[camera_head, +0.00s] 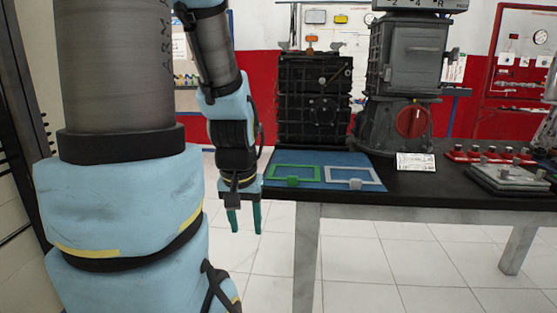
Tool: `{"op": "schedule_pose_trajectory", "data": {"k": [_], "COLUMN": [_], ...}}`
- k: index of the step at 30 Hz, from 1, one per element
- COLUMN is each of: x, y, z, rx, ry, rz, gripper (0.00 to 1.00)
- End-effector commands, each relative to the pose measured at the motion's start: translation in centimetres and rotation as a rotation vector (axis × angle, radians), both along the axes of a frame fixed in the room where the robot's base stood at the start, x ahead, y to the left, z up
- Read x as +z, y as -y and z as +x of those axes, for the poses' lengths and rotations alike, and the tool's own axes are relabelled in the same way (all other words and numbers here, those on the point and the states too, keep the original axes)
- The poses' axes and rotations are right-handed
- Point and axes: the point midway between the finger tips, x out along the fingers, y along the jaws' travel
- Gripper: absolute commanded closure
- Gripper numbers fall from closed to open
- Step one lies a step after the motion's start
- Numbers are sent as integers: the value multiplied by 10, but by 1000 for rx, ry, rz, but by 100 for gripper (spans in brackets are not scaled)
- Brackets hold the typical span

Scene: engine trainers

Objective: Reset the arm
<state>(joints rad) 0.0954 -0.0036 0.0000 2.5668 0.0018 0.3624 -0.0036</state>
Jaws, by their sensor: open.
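My gripper (243,220) hangs at the end of my light blue and grey arm, left of the table. Its two teal fingers point down and stand apart, with nothing between them. The fingertips are below the height of the tabletop, over the white tiled floor. The wrist is close to the table's left end in the picture; I cannot tell whether there is a gap in depth.
The black table (440,200) bears a blue mat (326,162) with a green frame (293,173) and a grey frame (353,179). Behind stand a black engine block (313,100) and a grey gearbox unit (405,75). A red rack (490,154) is at right.

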Motion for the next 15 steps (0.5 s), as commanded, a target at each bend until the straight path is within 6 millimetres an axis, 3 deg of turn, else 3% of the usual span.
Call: {"op": "schedule_pose_trajectory", "data": {"k": [1, 15], "x": [-22, -83], "y": [2, 3], "z": [1, -8], "rx": [-4, -6], "ry": [-5, -55], "rz": [-1, 2], "gripper": [50, 50]}}
